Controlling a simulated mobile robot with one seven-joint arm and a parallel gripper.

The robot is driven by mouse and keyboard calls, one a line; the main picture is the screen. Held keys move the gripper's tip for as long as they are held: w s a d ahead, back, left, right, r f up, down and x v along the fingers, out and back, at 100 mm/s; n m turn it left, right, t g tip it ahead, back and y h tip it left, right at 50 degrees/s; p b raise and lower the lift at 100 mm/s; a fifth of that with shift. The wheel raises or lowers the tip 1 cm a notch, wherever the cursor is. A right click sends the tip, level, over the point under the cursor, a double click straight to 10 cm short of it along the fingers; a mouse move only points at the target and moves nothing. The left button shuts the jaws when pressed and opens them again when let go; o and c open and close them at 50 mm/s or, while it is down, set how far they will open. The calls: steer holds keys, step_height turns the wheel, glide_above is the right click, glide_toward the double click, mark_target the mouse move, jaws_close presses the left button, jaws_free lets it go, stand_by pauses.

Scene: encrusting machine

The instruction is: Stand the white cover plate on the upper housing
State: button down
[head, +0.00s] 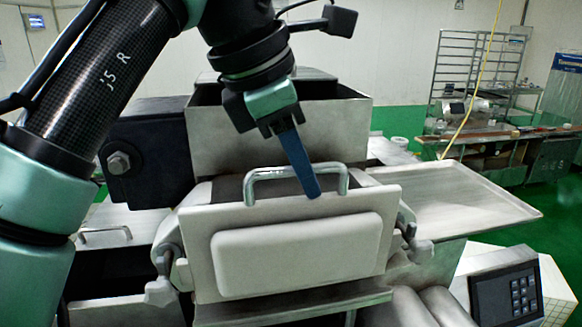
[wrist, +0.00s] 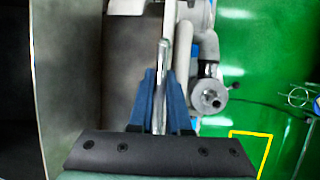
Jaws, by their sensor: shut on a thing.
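The white cover plate (head: 296,257) is upright at the front of the machine in the head view, with a raised rectangular panel on its face and a metal handle (head: 262,174) on its top edge. My gripper (head: 313,192) reaches down from above with its blue fingers at the right part of that handle. In the wrist view my gripper (wrist: 161,102) is shut on the handle bar (wrist: 162,75), one blue finger on each side. The upper housing (head: 280,137) is the open-topped metal box behind the plate. Whether the plate rests on anything is hard to tell.
A dark block with a large bolt (head: 119,162) stands left of the housing. Metal brackets flank the plate. A flat metal tray (head: 470,205) extends to the right, with a keypad panel (head: 508,294) below it. Rollers lie under the plate.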

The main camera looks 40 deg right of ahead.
mark_target(281, 222)
steer(key=shift+f+b, duration=0.5)
steer(key=shift+f, duration=0.45)
steer(key=c, duration=0.6)
jaws_free()
steer(key=shift+f, duration=0.2)
steer(key=shift+r, duration=0.15)
steer(key=shift+p+v, duration=1.15)
steer(key=shift+v, duration=2.55)
